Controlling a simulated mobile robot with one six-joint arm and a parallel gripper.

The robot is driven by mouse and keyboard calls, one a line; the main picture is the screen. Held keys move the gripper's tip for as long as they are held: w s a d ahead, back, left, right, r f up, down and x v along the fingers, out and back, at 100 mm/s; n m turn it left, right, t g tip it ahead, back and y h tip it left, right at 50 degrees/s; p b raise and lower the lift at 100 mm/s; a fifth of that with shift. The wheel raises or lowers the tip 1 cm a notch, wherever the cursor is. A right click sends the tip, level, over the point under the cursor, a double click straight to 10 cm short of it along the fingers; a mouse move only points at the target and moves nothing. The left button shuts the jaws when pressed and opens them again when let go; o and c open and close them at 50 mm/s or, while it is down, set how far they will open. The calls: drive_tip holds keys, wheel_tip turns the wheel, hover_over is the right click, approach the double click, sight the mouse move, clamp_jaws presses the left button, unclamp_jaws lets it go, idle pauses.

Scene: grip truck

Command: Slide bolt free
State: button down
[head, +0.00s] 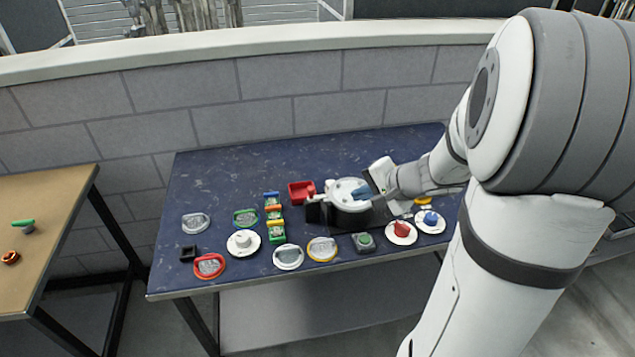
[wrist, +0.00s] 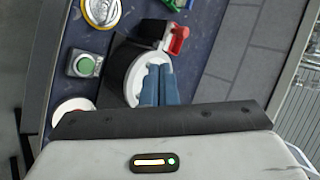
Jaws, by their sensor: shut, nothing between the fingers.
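A round white fixture (head: 347,194) stands on a dark block toward the back right of the blue table. A pale arm with a red end (head: 311,189) sticks out from its left side and may be the bolt. In the wrist view the red end (wrist: 179,40) shows above and right of the white round face (wrist: 137,80). My gripper (head: 364,192) is shut and empty, with its blue fingers side by side. In the wrist view the fingertips (wrist: 159,68) overlap the white face, apart from the red end. Whether they touch the fixture cannot be told.
A green button box (head: 363,242), a red dial (head: 401,230) and several coloured handles stand along the front. A grey block wall (head: 290,90) runs behind the table (head: 190,278). A tan table (head: 50,220) is at left.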

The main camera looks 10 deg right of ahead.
drive_tip(key=shift+f, duration=0.1)
approach(314, 196)
wheel_tip(314, 196, down, 3)
drive_tip(key=w+a, duration=0.1)
drive_tip(key=w+a+p, duration=0.1)
drive_tip(key=shift+w+f, duration=0.3)
drive_tip(key=shift+w+a+f, duration=0.1)
drive_tip(key=shift+w+a, duration=0.2)
drive_tip(key=shift+w, duration=0.15)
